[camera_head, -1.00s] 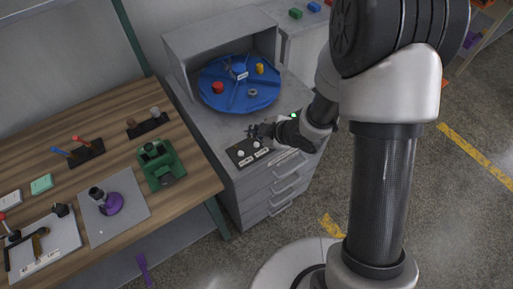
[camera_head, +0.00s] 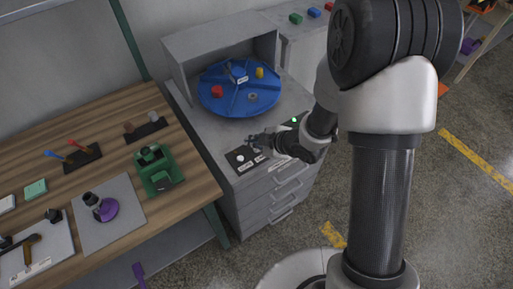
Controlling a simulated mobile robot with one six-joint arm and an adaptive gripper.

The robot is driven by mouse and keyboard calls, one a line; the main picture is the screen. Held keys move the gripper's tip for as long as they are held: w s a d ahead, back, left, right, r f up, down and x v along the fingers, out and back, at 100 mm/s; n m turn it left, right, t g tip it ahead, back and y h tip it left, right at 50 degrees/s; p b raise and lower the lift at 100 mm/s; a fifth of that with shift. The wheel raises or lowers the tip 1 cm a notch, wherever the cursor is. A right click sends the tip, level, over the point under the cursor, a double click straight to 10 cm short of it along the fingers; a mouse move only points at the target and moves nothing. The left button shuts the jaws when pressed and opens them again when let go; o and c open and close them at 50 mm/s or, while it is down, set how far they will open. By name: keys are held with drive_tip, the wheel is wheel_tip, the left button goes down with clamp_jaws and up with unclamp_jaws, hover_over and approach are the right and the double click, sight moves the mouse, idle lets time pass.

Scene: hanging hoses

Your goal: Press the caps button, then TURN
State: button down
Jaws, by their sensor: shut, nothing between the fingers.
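A dark button panel (camera_head: 233,166) lies on the front of the grey cabinet top. One white button (camera_head: 240,157) shows on its left half. The panel's right half is partly covered by my gripper (camera_head: 252,138). The panel's labels are too small to read, so I cannot tell which button is caps or TURN. My gripper is shut and empty, low over the panel's right side; I cannot tell whether it touches a button. A blue divided turntable (camera_head: 232,104) behind holds a red piece (camera_head: 217,91), a yellow piece (camera_head: 260,72) and a grey ring (camera_head: 253,97).
A grey hood (camera_head: 187,85) stands over the turntable's back. A small green light (camera_head: 295,119) shows right of my gripper. A wooden workbench (camera_head: 95,178) at left carries a green device (camera_head: 160,180), a purple-based part (camera_head: 108,211) and tools. The floor at right is open.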

idle(0.7)
drive_tip(key=shift+f+b, duration=0.45)
drive_tip(key=shift+f+b, duration=0.35)
drive_tip(key=shift+f, duration=0.05)
idle(0.4)
drive_tip(key=shift+r, duration=0.15)
drive_tip(key=shift+r+p, duration=0.7)
drive_tip(key=shift+r, duration=0.05)
drive_tip(key=shift+f, duration=0.1)
drive_tip(key=v, duration=1.2)
idle(1.3)
